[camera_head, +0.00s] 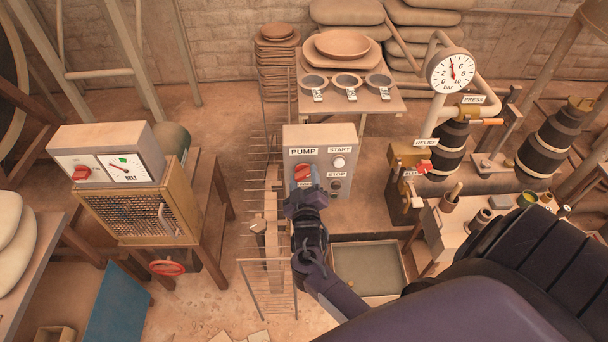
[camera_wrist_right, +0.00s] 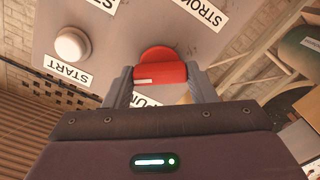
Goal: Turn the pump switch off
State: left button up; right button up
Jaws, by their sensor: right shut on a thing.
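The pump panel (camera_head: 322,137) is a grey box with PUMP, START and STOP labels. Its red pump switch (camera_head: 302,172) sits under the PUMP label, partly hidden behind my right gripper (camera_head: 305,188). In the right wrist view the red switch (camera_wrist_right: 160,73) lies between the two fingers, which are shut on the sides of its handle. The picture there is upside down, and the PUMP label is partly covered. The white start button (camera_head: 338,163) and the dark stop button (camera_head: 336,186) are beside the gripper, apart from it. My left gripper is out of view.
A belt control box (camera_head: 107,155) with another red switch stands at left on a wire-fronted cabinet. The relief post (camera_head: 411,165) with red handle stands right of the panel. A shallow tray (camera_head: 368,268) lies below. A small table with bowls (camera_head: 346,80) stands behind.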

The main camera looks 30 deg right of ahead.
jog(key=n+p, duration=0.2)
jog(key=n, duration=0.3)
jog(key=shift+d+r+n+p, duration=0.1)
jog(key=shift+r+n+p, duration=0.05)
jog(key=shift+n+p, duration=0.15)
jog(key=n+p, duration=0.2)
jog(key=n, duration=0.2)
jog(key=shift+n, duration=0.4)
jog(key=o, duration=1)
jog(key=shift+w+d, duration=0.1)
jog(key=shift+s+a+f, duration=0.25)
jog(key=shift+s+a, duration=0.1)
jog(key=shift+s, duration=0.05)
jog(key=b+v, duration=0.1)
jog(key=v, duration=0.6)
jog(key=shift+r, duration=0.1)
